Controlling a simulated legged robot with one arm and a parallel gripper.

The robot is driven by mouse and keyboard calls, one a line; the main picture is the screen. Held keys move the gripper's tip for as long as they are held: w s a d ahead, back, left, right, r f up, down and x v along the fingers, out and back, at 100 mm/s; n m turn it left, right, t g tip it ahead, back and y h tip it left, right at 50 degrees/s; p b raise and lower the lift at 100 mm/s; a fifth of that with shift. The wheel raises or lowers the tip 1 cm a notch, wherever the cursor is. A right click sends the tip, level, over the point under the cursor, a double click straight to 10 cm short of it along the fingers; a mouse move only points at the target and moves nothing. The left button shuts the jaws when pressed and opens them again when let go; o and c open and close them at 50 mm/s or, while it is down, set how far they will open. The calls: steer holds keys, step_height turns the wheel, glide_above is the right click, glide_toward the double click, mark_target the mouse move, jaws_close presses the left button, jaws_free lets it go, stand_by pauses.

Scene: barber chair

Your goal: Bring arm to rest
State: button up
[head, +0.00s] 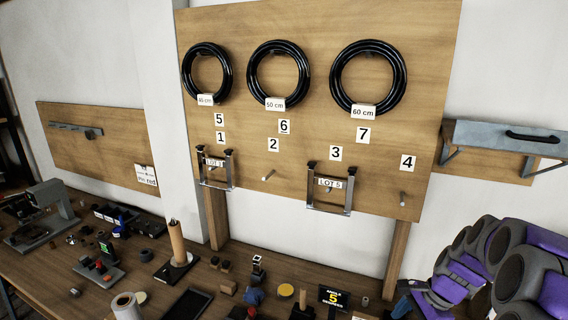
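My arm (507,262), with purple and dark grey links, shows folded at the lower right of the head view. It reaches in from the right edge, to the right of the pegboard's right post. Its narrower end (440,288) points down and left, over the right end of the workbench. I cannot make out the fingers there, so I cannot tell whether my gripper is open, shut or holding anything.
A wooden board (300,130) on the wall carries three black hose coils and two metal frames, with numbered labels. A grey shelf (505,137) is mounted at right. The workbench (225,275) is cluttered with a wooden post, a paper roll and small tools.

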steer(key=s+a+r+n+g+h, duration=0.1)
steer(key=s+a+r+n, duration=0.3)
steer(key=a, duration=0.3)
steer(key=s+a+r+n+g+h, duration=0.1)
steer(key=s+a+r+n, duration=0.1)
steer(key=s+a+n, duration=0.35)
steer(key=s+a+n+h, duration=0.1)
steer(key=s+a+n, duration=0.2)
steer(key=s, duration=0.6)
steer(key=s+a+n+h, duration=0.1)
steer(key=s+a+n, duration=0.2)
steer(key=s, duration=0.6)
steer(key=shift+n, duration=0.85)
steer(key=shift+a, duration=0.1)
